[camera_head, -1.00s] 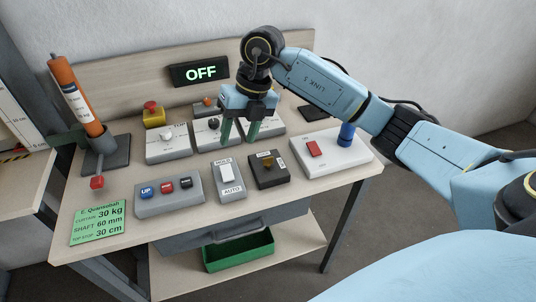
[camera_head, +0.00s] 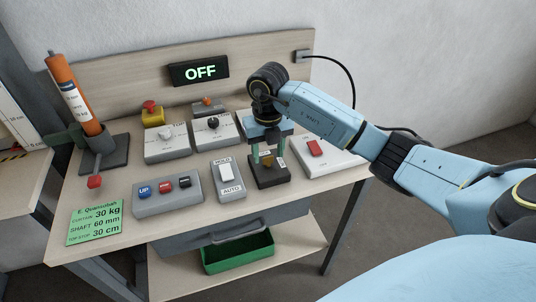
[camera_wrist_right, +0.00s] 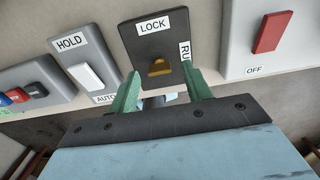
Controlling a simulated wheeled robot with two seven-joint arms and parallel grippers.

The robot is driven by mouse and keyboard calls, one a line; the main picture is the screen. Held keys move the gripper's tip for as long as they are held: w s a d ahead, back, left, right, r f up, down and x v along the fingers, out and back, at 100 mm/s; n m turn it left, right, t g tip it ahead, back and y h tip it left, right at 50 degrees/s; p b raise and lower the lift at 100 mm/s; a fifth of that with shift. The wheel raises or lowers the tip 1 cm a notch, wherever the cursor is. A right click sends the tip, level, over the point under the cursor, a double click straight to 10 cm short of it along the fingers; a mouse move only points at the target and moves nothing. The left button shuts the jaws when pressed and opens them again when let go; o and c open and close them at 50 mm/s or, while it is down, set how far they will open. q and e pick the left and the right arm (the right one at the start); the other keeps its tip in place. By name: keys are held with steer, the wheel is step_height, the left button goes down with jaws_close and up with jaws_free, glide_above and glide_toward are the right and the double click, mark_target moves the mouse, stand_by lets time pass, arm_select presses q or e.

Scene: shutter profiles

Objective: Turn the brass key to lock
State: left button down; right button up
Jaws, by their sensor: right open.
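The brass key (camera_wrist_right: 160,67) sits in a dark lock box (camera_wrist_right: 152,44) with a LOCK label at the top and a partly hidden RU label at its right edge. In the head view the brass key (camera_head: 267,161) and the lock box (camera_head: 270,178) stand near the front of the bench, partly covered by my right gripper (camera_head: 268,158). My right gripper is open, with its green fingertips (camera_wrist_right: 163,88) on either side of the key in the wrist view, apart from it. My left gripper is not in view.
Left of the lock box stands a HOLD/AUTO switch box (camera_head: 228,180), then a box with several buttons (camera_head: 168,196). To the right is a white box with a red switch (camera_head: 316,148). Dial boxes stand behind. A display (camera_head: 199,72) reads OFF.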

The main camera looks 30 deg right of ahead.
steer(key=shift+f, duration=0.65)
steer(key=c, duration=1)
